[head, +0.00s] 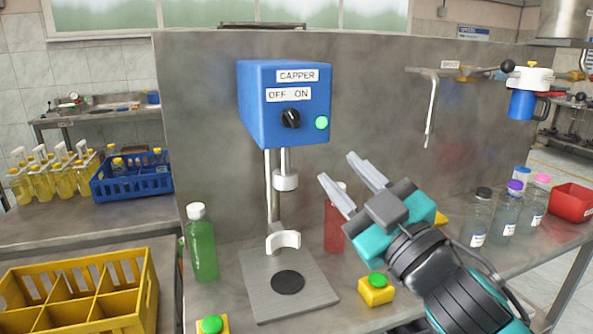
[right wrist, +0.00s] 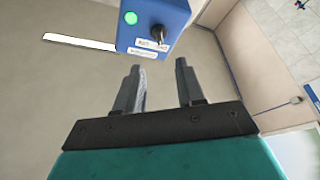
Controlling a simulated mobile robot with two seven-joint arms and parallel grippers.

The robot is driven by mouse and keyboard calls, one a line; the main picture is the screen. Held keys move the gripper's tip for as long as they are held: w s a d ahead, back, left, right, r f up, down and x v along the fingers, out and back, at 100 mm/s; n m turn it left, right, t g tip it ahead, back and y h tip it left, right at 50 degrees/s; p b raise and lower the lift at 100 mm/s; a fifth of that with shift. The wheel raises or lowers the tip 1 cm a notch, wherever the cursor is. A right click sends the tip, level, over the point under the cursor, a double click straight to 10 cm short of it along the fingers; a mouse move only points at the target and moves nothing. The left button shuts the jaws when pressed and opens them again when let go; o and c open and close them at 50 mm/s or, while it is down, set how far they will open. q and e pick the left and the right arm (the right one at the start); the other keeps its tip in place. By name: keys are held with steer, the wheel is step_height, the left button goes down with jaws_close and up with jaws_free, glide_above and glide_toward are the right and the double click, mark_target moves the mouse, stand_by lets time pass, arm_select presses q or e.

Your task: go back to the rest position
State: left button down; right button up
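My right gripper (head: 337,178) is in front of the capper, over the right part of the bench. Its two fingers are apart with nothing between them; the right wrist view also shows the empty gap between the fingers (right wrist: 158,80). The blue capper head (head: 285,103) stands behind and left of it, with a black knob and a lit green lamp. It also shows in the right wrist view (right wrist: 150,25). A red bottle (head: 334,222) stands behind my right gripper and is partly hidden. My left gripper is not in either view.
A green bottle (head: 201,243) stands left of the capper's base plate (head: 258,298). A yellow button box (head: 376,290) is below my right arm. Clear bottles (head: 477,217) and a red bin (head: 572,202) are at right. A yellow crate (head: 148,290) is at lower left.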

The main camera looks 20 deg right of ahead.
step_height(320, 180, down, 25)
steer(key=m+g+h, duration=0.2)
steer(key=m+g, duration=0.2)
steer(key=g, duration=0.2)
steer(key=s+a+f+m+g, duration=0.1)
steer(key=s+f+g, duration=0.1)
steer(key=s+f, duration=0.4)
steer(key=s+f+m+g+h, duration=0.1)
steer(key=s+f, duration=0.5)
steer(key=f, duration=0.7)
steer(key=shift+a+f+m+g, duration=0.25)
steer(key=shift+a+m+g, duration=0.15)
steer(key=shift+g, duration=0.3)
